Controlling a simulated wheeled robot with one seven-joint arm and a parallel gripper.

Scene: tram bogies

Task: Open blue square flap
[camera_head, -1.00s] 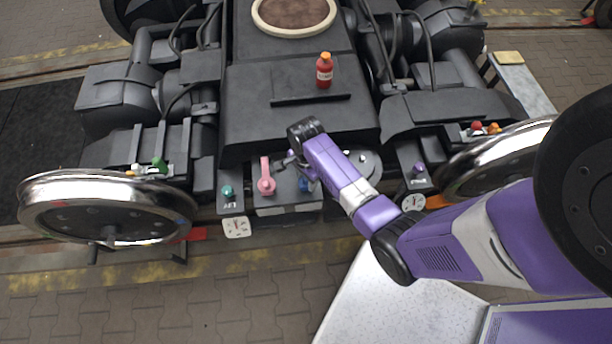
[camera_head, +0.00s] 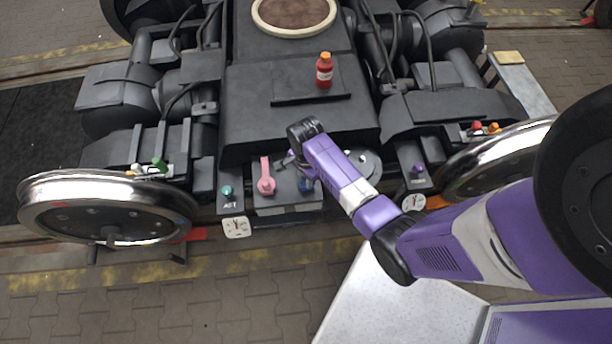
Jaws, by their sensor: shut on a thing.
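The blue square flap shows only as a small blue part (camera_head: 305,185) on the dark control box at the front middle of the bogie. My arm hides most of it. My gripper (camera_head: 300,165) is low at the box, just beside and above the blue part, mostly hidden by my wrist. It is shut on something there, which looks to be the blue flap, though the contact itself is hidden. How far the flap stands open cannot be seen.
A pink lever (camera_head: 265,178) stands just left of my gripper. A teal knob (camera_head: 227,191) and a white gauge (camera_head: 236,227) are further left. A red bottle (camera_head: 324,70) stands on the bogie top behind. Large metal wheels (camera_head: 105,208) flank both sides.

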